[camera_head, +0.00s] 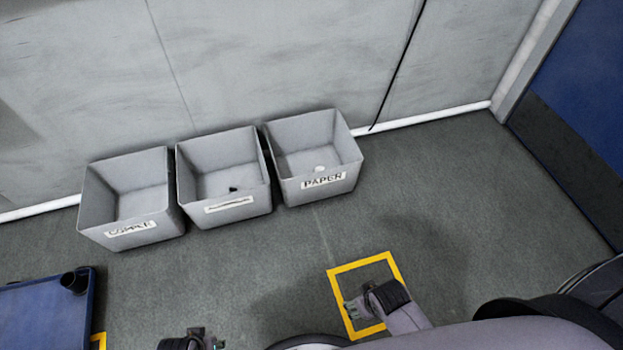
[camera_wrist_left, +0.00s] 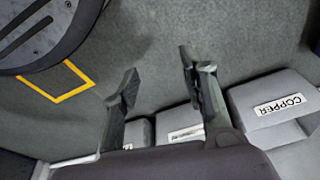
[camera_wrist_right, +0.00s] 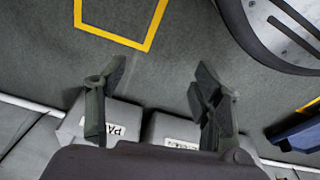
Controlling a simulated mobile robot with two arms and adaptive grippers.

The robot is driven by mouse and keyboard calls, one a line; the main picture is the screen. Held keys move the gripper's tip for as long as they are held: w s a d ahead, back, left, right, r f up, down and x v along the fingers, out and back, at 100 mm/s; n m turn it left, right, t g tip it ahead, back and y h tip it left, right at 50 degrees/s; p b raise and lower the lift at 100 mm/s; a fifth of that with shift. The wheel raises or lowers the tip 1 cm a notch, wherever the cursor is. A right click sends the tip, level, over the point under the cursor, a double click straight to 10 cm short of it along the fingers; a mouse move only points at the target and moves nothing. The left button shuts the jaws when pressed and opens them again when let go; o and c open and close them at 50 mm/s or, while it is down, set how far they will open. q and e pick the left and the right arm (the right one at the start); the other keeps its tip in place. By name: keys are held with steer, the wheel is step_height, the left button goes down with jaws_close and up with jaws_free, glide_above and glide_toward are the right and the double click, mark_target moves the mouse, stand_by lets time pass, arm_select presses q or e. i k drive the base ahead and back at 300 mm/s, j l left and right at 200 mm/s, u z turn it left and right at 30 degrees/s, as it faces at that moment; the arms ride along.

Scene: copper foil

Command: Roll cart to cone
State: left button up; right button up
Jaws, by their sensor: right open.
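A blue flat-topped thing, probably the cart (camera_head: 45,312), is cut off at the lower left of the head view. A dark round piece stands at its corner. Part of it seems to show at the right edge of the right wrist view (camera_wrist_right: 292,128). No cone is in view. My left gripper (camera_head: 200,338) is at the bottom edge, right of the blue thing and apart from it; its fingers are spread and empty in the left wrist view (camera_wrist_left: 158,64). My right gripper (camera_head: 352,308) is above the yellow floor square, open and empty in the right wrist view (camera_wrist_right: 160,68).
Three grey bins stand along the wall: a copper bin (camera_head: 130,200), a middle bin (camera_head: 222,172) with a small dark item, and a paper bin (camera_head: 313,160) with a pale item. A yellow floor square (camera_head: 335,290) lies in front. A blue panel (camera_head: 590,90) stands right. The floor between is clear.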

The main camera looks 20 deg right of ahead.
mark_target(53, 313)
steer(key=u, duration=2)
